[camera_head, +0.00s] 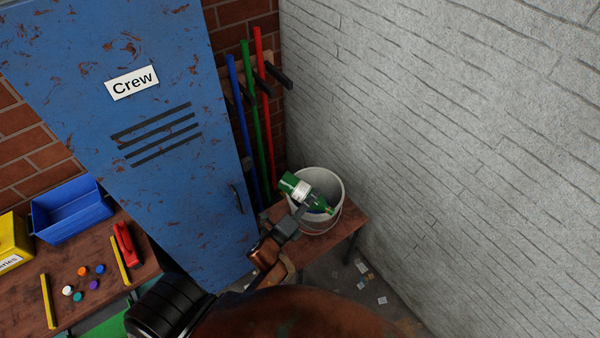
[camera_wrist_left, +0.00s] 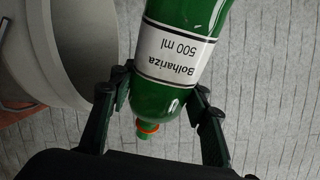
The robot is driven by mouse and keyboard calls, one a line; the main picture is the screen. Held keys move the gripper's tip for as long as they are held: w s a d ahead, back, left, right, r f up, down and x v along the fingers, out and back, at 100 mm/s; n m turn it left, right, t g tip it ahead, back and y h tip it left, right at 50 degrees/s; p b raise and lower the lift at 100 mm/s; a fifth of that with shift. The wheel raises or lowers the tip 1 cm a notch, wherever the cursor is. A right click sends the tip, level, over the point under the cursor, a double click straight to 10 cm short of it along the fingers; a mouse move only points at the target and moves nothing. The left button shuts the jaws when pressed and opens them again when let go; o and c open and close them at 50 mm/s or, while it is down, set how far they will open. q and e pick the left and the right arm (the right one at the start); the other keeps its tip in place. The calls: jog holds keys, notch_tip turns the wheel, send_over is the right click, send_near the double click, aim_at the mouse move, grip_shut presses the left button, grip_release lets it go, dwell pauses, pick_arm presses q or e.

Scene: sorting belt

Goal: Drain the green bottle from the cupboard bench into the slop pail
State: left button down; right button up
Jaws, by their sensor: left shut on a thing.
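The green bottle (camera_head: 288,182) with a white label is held tilted over the slop pail (camera_head: 328,180), its neck pointing to the lower right in the head view. My left gripper (camera_head: 299,207) is shut on the bottle from the near side. In the left wrist view the gripper fingers (camera_wrist_left: 162,98) stand on both sides of the bottle (camera_wrist_left: 200,15), near the shoulder. Its label reads upside down, and an orange ring shows at the neck. The pail (camera_wrist_left: 85,45) is at the left there. I cannot see liquid flowing or the pail's contents. My right gripper is not in view.
The pail stands on a wooden bench (camera_head: 352,215) beside a grey brick wall (camera_head: 450,140). A blue locker (camera_head: 130,130) marked Crew and several coloured poles (camera_head: 261,110) stand behind. A bench (camera_head: 110,300) at left holds bins, caps and a red tool. Paper scraps (camera_head: 362,266) lie on the floor.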

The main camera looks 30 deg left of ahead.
pick_arm(q)
jog(key=w+a+f+n+y+b, duration=0.15)
jog(key=w+a+n, duration=0.25)
jog(key=w+a, duration=0.6)
jog(key=d+r+n+t+y+p, duration=0.1)
jog(key=d+r+n+p, duration=0.2)
jog(key=n, duration=0.7)
jog(key=d+r+n+y+p, duration=0.2)
jog(key=r+n+p, duration=0.3)
jog(key=n, duration=0.5)
jog(key=shift+s+d+r+t+p, duration=0.15)
jog(key=shift+s+d+t+p, duration=0.45)
jog(key=shift+p, duration=0.7)
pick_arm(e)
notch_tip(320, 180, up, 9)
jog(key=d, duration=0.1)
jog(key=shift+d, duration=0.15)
pick_arm(q)
jog(key=shift+w+d, duration=0.15)
